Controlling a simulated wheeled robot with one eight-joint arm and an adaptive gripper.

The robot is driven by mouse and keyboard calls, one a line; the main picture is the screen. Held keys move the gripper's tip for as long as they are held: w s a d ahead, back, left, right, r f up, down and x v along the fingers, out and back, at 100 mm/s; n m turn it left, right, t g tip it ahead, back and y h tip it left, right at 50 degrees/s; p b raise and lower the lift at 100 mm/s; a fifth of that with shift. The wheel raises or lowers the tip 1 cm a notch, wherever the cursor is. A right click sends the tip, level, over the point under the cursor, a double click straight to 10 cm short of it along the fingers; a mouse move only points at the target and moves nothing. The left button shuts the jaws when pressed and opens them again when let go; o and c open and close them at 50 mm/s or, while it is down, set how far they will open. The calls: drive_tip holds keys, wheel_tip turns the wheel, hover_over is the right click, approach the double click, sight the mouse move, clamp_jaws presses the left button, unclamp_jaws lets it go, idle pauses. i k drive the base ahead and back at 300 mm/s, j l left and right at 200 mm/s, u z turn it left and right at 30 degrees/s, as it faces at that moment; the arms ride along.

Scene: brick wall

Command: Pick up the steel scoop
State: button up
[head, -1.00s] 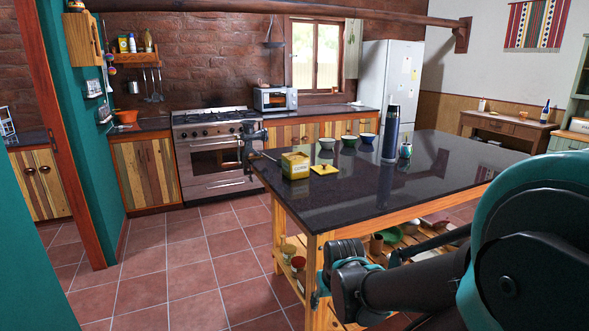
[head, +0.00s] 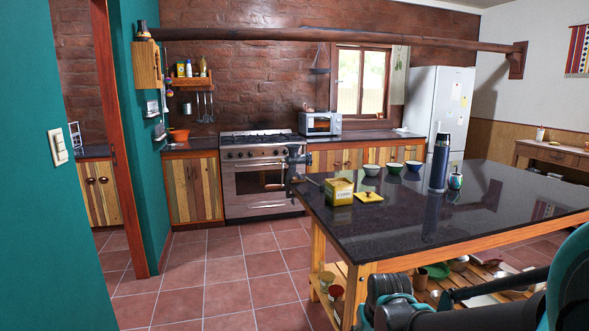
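I cannot make out a steel scoop for certain. Long-handled metal utensils (head: 205,106) hang under the small shelf on the back wall, too small to tell whether one is a scoop. A yellow tin (head: 339,191) stands on the near left part of the dark island top (head: 420,230), with a flat yellow lid (head: 368,197) beside it. Any contents of the tin are hidden. My arm crosses the bottom right corner, in front of the island. No fingertips of my gripper can be made out, and nothing is seen held.
A dark metal clamp-like device (head: 294,164) sits at the island's left corner. Small bowls (head: 392,168), a tall dark flask (head: 440,162) and a small cup (head: 455,181) stand behind the lid. Tiled floor (head: 230,280) is open left of the island. A teal wall (head: 45,200) stands close left.

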sight(321, 187)
drive_tip(key=i+j+u, duration=0.2)
drive_tip(key=i, duration=0.15)
drive_tip(key=i+j+u, duration=0.15)
drive_tip(key=i, duration=0.2)
drive_tip(key=i+j+z, duration=0.1)
drive_tip(key=i+j, duration=0.45)
